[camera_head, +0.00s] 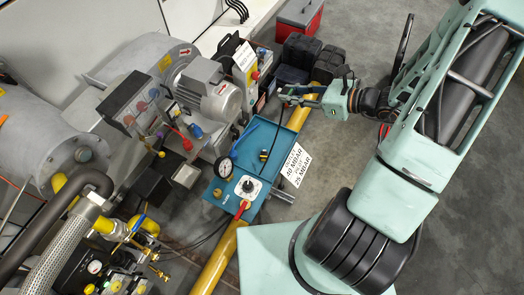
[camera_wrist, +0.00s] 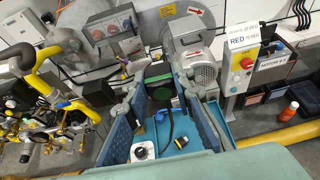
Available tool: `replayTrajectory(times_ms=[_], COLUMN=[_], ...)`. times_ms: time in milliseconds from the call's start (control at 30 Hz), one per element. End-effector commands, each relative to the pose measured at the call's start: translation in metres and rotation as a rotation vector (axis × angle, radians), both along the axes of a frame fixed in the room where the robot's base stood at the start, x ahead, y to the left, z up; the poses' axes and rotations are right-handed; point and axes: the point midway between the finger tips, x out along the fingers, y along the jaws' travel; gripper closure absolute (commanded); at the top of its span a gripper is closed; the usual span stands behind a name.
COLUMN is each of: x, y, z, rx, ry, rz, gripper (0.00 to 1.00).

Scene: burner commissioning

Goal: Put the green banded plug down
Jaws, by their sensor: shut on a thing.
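My gripper (camera_head: 288,97) is shut on the green banded plug, above the far end of the blue tray (camera_head: 266,190). In the wrist view the green banded plug (camera_wrist: 158,86) is a dark round body with a green band, between the two finger pads. My gripper also shows in the wrist view (camera_wrist: 160,100), one finger on each side of the plug. A black cable (camera_wrist: 171,122) hangs below the plug over the tray. The plug is small and mostly covered by the fingers in the head view.
A pressure gauge (camera_head: 224,168) and a white-based knob (camera_head: 248,187) stand on the tray. A yellow-and-black piece (camera_head: 264,155) lies there too. A grey motor (camera_head: 208,90) and a sign post (camera_head: 246,60) stand close by. A yellow pipe (camera_head: 215,262) runs under the tray.

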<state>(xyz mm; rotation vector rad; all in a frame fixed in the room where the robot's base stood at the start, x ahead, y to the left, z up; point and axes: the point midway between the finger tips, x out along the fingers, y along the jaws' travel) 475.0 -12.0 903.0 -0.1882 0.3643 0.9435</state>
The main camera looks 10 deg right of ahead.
Motion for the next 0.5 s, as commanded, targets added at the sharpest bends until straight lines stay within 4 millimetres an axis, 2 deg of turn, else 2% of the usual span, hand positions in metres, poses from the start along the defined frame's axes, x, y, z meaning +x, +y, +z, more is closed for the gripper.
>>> replayTrajectory(times_ms=[33, 500], x=[-0.001, -0.012], y=[-0.003, -0.023], z=[-0.026, -0.144], rx=[0.000, 0.000], ry=[0.000, -0.002], rz=[-0.001, 0.009], gripper=[1.00, 1.00])
